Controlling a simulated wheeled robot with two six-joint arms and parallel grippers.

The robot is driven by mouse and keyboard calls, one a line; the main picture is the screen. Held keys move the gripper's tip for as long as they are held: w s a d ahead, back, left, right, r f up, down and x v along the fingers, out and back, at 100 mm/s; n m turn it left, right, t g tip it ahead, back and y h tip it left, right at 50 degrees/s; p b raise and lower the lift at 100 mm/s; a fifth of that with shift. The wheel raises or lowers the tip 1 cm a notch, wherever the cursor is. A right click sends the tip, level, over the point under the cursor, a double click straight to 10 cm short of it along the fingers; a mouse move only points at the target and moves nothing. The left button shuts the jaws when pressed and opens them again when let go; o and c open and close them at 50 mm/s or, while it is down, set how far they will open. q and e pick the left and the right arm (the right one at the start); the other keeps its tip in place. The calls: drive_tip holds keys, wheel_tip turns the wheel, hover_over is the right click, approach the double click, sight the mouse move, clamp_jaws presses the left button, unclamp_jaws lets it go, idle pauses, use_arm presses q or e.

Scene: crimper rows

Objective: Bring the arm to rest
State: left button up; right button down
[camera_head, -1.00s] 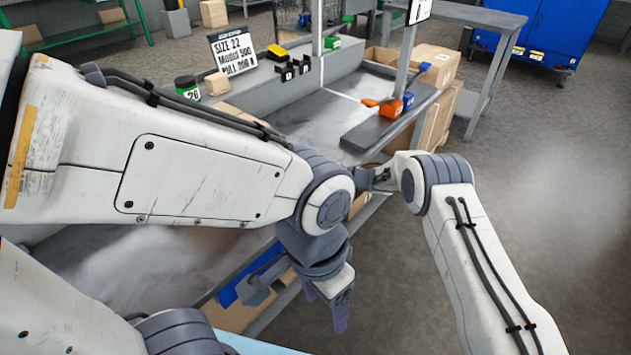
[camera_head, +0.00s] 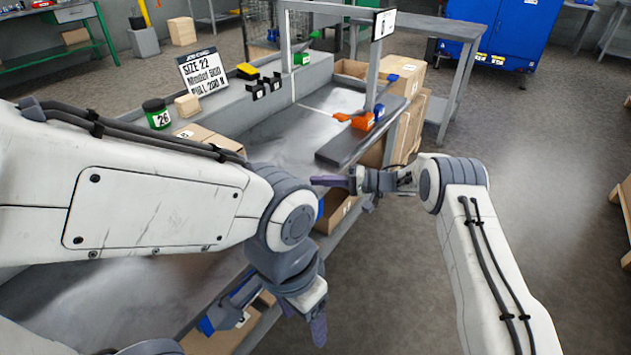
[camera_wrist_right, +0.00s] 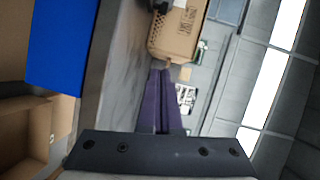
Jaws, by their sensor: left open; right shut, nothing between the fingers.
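My left gripper (camera_head: 302,318) hangs in the lower middle of the head view, beyond the front edge of the workbench, with its purple fingers apart and pointing down. It looks empty. My right gripper (camera_head: 325,181) is above it in that view, near the bench's front edge, with its fingers pointing left. In the right wrist view the two purple fingers of my right gripper (camera_wrist_right: 164,100) lie together with nothing between them. Parts of the left gripper are hidden by its own wrist.
The grey workbench (camera_head: 135,290) runs along below my left arm. On it are orange-handled crimpers (camera_head: 362,121), a sign (camera_head: 203,72) and a green-labelled jar (camera_head: 157,114). Cardboard boxes (camera_head: 405,76) stand at its far end. Open floor (camera_head: 560,200) lies to the right.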

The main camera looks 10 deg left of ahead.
drive_tip(key=w+a+r+t+h, duration=0.35)
drive_tip(key=w+r+t, duration=0.2)
drive_tip(key=r, duration=0.45)
drive_tip(key=s+r+t+h, duration=0.3)
drive_tip(key=s+r+h, duration=0.2)
drive_tip(key=r, duration=0.1)
drive_tip(key=s+d+f+n+g+h, duration=0.25)
drive_tip(key=s+d, duration=0.25)
drive_tip(key=s, duration=0.9)
drive_tip(key=s+d+f+n+g+h, duration=0.15)
drive_tip(key=s+d+g, duration=0.3)
drive_tip(key=s, duration=1.05)
drive_tip(key=s+d+f+n+g+h, duration=0.1)
drive_tip(key=s+d+n+g+h, duration=0.3)
drive_tip(key=s, duration=1)
wheel_tip(320, 180, up, 23)
drive_tip(key=d+m+t+y+p, duration=0.1)
drive_tip(key=p, duration=2.2)
drive_tip(key=shift+s, duration=0.3)
